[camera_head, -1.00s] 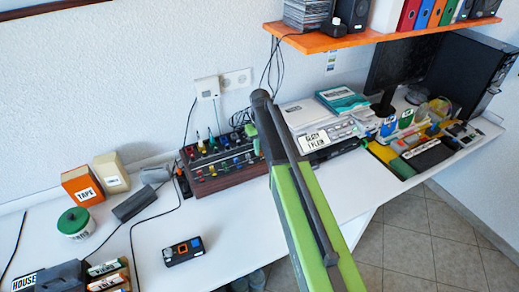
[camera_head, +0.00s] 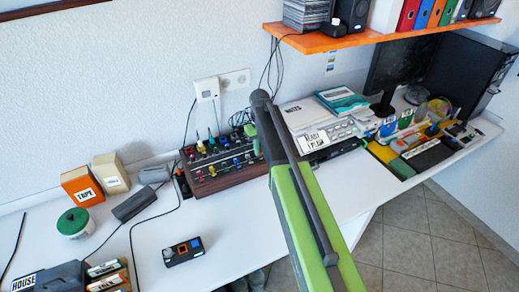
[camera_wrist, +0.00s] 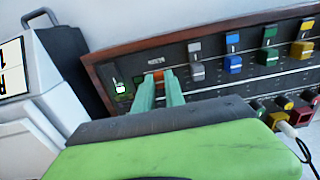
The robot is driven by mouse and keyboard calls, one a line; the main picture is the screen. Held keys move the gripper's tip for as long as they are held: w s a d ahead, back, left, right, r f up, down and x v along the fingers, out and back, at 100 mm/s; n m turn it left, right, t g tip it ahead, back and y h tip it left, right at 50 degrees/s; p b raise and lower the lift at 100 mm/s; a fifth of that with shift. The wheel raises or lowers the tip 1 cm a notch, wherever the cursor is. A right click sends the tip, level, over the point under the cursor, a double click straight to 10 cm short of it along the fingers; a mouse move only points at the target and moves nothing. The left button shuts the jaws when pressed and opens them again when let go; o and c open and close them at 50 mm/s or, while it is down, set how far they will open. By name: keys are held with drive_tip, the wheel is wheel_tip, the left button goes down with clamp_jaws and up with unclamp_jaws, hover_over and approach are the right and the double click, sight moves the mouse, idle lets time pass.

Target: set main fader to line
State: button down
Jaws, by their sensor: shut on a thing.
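The mixer (camera_wrist: 210,108) is a dark panel with a wooden frame. It also shows on the desk in the head view (camera_head: 222,182). In the wrist view, the main fader's orange-red cap (camera_wrist: 158,75) shows between the green fingertips of my gripper (camera_wrist: 159,88), below a small label. My gripper is shut on this cap. The fingers hide most of its slot, and I cannot make out a target line beside it. Left of the fingers is a small meter (camera_wrist: 120,87) with a green and white mark. In the head view my arm hides part of the mixer's right end.
Right of the main fader are grey (camera_wrist: 196,70), blue (camera_wrist: 234,64), green (camera_wrist: 268,56) and yellow (camera_wrist: 302,49) fader caps. Several knobs and a plugged cable lie along the near edge. An orange shelf (camera_head: 370,35) hangs above.

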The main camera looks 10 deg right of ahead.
drive_tip(key=shift+w, duration=0.1)
drive_tip(key=w, duration=0.2)
drive_tip(key=w+a, duration=0.1)
drive_tip(key=w, duration=0.1)
drive_tip(key=c, duration=1.4)
unclamp_jaws()
drive_tip(key=shift+s, duration=0.15)
drive_tip(key=shift+r, duration=0.1)
wheel_tip(320, 180, up, 17)
drive_tip(key=p, duration=1.7)
